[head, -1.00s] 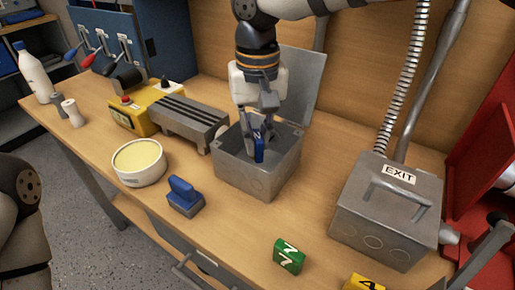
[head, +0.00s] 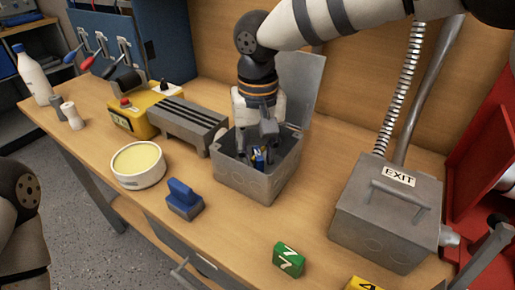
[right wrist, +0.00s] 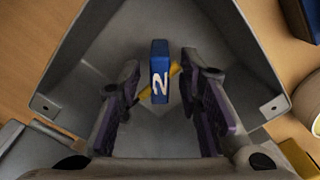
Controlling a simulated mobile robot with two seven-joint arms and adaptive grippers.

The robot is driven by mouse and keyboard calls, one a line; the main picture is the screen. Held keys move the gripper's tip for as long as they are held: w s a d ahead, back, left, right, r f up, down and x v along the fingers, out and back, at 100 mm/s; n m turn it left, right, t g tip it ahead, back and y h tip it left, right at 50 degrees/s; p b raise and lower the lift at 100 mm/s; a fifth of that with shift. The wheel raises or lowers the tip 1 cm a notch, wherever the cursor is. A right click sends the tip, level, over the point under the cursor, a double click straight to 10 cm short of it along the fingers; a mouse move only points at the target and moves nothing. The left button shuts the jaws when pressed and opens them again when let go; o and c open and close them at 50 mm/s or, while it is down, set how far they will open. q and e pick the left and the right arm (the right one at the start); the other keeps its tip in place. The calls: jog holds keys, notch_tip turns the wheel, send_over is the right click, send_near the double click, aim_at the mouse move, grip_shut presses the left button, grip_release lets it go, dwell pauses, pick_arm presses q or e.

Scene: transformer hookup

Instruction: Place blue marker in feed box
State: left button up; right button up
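The blue marker (head: 258,158) with a white 2 is inside the open grey feed box (head: 243,182). In the right wrist view the blue marker (right wrist: 159,72) stands between my right gripper's fingers, with a gap on each side. My right gripper (head: 257,150) reaches down into the feed box and is open around the marker without visibly touching it. The right gripper's fingers (right wrist: 162,100) also show spread in the wrist view. A yellow strip (right wrist: 145,122) lies beside the marker's lower part. My left gripper is out of view; only part of that arm shows at the left edge.
The feed box's raised lid (head: 300,85) stands behind my right gripper. A closed EXIT box (head: 385,225) is at right. A blue-handled block (head: 184,200), a green 7 marker (head: 288,259), a yellow marker (head: 362,284) and a round tub (head: 138,166) sit on the table around it.

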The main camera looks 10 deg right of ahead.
aim_at(258, 152)
notch_tip(258, 152, up, 12)
jog(key=shift+r, duration=0.2)
jog(key=shift+s, duration=0.1)
